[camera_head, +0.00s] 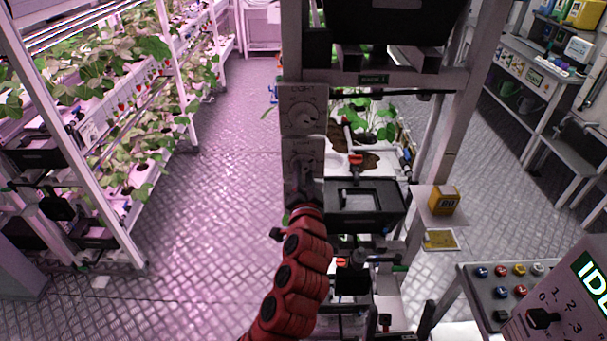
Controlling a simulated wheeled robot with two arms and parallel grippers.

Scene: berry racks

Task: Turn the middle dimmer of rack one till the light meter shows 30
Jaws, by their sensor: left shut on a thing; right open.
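The rack labelled rack 1 (374,79) stands in the centre, with a grey dimmer panel (290,100) on its left post. The upper dimmer (303,118) shows in full. The dimmer below it (301,156) is partly covered by my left gripper (305,176), which is shut on its knob. Anything lower on the panel is hidden behind the gripper and my red arm. The yellow light meter (444,201) stands on a pale shelf to the right of the rack; its small display seems to read 80, but the first digit is unclear. My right gripper is not in view.
A black box (364,207) sits on the rack just right of my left gripper. A button console (507,285) and a dial panel (565,312) stand at bottom right. Plant racks (125,150) line the left, with open metal floor (215,190) between.

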